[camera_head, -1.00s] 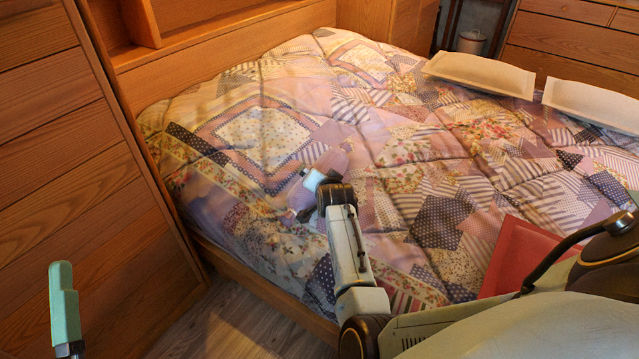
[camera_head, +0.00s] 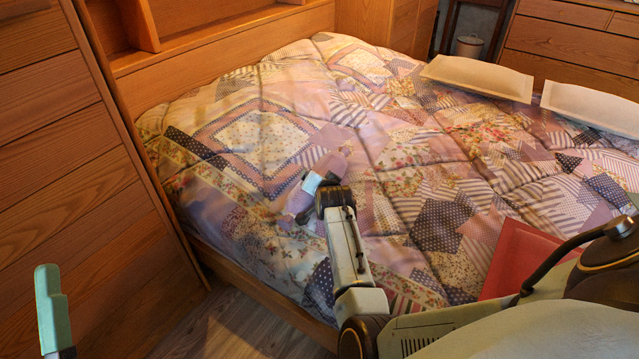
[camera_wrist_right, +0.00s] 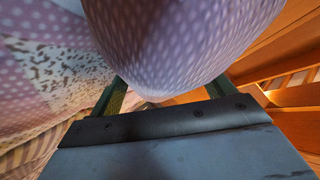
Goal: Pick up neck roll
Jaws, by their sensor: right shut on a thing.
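The neck roll is a soft purple cylinder with pale dots. In the head view the neck roll (camera_head: 299,203) shows at both sides of my right gripper (camera_head: 313,183), just over the patchwork bed. The right gripper is shut on its middle. In the right wrist view the roll (camera_wrist_right: 180,45) fills the upper middle, between the two green fingers; the fingertips are hidden behind it. I cannot tell whether the roll still touches the quilt. My left gripper (camera_head: 50,310) shows only as a teal finger at the lower left, away from the bed, so its opening cannot be seen.
The quilt (camera_head: 440,215) covers a wide bed with a wooden headboard (camera_head: 225,50). A tall wooden cabinet (camera_head: 70,150) stands close at the left.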

